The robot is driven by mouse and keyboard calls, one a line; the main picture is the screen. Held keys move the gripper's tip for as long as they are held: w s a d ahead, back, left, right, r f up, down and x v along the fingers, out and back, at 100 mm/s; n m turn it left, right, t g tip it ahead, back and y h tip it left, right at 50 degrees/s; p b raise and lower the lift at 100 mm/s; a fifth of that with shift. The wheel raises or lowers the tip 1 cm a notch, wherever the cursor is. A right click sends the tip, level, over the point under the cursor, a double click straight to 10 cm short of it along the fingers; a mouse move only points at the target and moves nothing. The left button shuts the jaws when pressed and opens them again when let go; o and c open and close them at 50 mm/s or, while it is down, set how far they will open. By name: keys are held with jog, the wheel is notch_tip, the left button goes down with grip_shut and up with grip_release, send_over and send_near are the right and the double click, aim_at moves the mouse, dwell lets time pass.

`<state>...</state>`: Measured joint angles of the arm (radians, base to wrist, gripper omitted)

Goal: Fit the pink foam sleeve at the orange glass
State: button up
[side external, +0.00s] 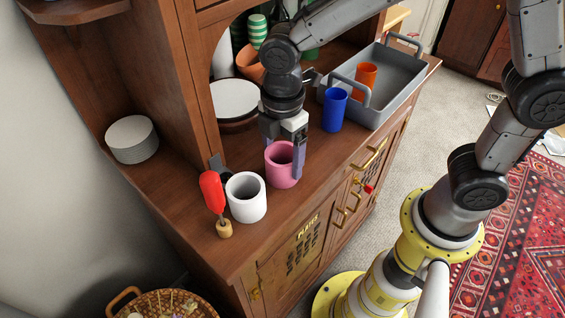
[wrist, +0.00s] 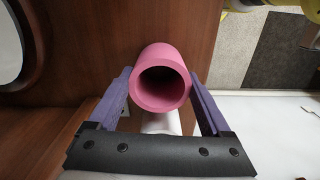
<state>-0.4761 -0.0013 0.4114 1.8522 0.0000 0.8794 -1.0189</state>
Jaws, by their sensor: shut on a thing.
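The pink foam sleeve (side external: 281,167) is an open-topped tube, upright at the front of the wooden sideboard top. My gripper (side external: 285,160) is shut on it, with one finger on each side. In the wrist view the pink sleeve (wrist: 161,80) sits between the purple fingertips (wrist: 161,85), its hollow facing the camera. I cannot tell whether its base touches the wood. The orange glass (side external: 366,76) stands inside the grey roasting tray (side external: 398,98), to the right and behind the sleeve. Its lower part is hidden by the tray's wall and handle.
A blue glass (side external: 334,108) stands between the sleeve and the tray. A white sleeve (side external: 246,197) and a red object on a cork-coloured base (side external: 212,190) stand to the left. White plates (side external: 132,139) are stacked further left. The tray's raised handle (side external: 350,86) is near the orange glass.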

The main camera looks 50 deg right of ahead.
jog(key=shift+r, duration=0.55)
notch_tip(320, 180, up, 2)
jog(key=shift+s+r, duration=0.1)
jog(key=shift+r, duration=0.15)
jog(key=s+d+r, duration=0.6)
jog(key=s+r, duration=0.3)
jog(key=s, duration=0.3)
jog(key=w+d+r+m, duration=0.2)
jog(key=w+d+r, duration=0.3)
jog(key=w+d, duration=0.45)
jog(key=w+d+m, duration=0.1)
jog(key=d, duration=0.4)
jog(key=w+d+f+m, duration=0.1)
jog(key=d+m, duration=0.1)
jog(key=d, duration=0.4)
jog(key=w+d+m, duration=0.1)
jog(key=d+m, duration=0.1)
jog(key=d, duration=0.3)
jog(key=shift+w+d+f, duration=0.15)
jog(key=shift+w+f, duration=0.1)
jog(key=shift+w, duration=0.15)
